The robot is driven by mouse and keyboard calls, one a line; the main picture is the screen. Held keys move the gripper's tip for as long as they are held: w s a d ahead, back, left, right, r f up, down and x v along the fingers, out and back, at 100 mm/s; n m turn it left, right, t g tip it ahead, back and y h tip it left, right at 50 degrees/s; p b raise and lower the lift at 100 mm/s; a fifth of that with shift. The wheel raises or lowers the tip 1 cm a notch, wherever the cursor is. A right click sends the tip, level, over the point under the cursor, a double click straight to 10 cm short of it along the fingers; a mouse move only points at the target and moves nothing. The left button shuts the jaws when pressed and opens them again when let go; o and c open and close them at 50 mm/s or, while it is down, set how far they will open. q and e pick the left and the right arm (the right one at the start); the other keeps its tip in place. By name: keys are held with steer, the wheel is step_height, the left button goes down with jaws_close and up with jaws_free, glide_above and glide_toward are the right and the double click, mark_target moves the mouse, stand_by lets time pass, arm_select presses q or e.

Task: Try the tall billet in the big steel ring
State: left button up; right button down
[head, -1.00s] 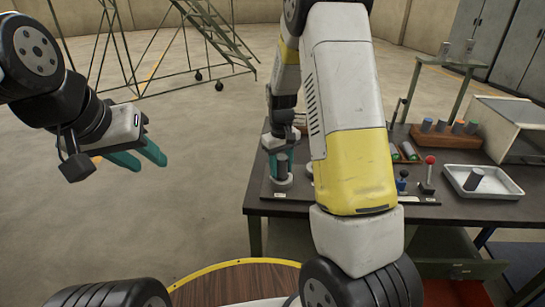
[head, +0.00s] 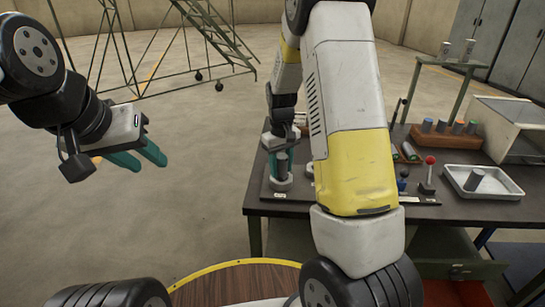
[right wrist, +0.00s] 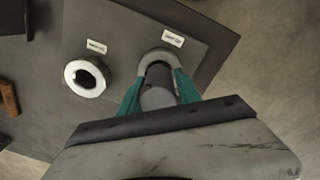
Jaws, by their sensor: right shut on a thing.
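My right gripper (head: 281,158) is shut on a dark grey upright billet (head: 281,166) at the left end of the bench. In the right wrist view, the green fingers clasp the billet (right wrist: 157,98) from both sides. A grey ring (right wrist: 148,54) lies directly at the billet's far end; I cannot tell how deep the billet sits in it. This ring also shows under the billet in the head view (head: 277,184). A brighter steel ring (right wrist: 85,77) stands beside it, apart from the billet. The ring labels are unreadable. My left gripper (head: 139,157) is open and empty, away from the bench.
The rings sit on a flat plate (right wrist: 215,42) on the dark bench (head: 475,218). To the right are a red-knobbed lever (head: 430,161), a white tray (head: 509,188) holding a grey billet (head: 474,179), a wooden rack (head: 447,140) and a box (head: 510,125). My right arm hides the bench's middle.

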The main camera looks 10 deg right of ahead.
mark_target(282, 156)
steer(key=shift+f, duration=0.3)
stand_by(1.9)
steer(key=shift+r, duration=0.1)
steer(key=shift+r, duration=2.05)
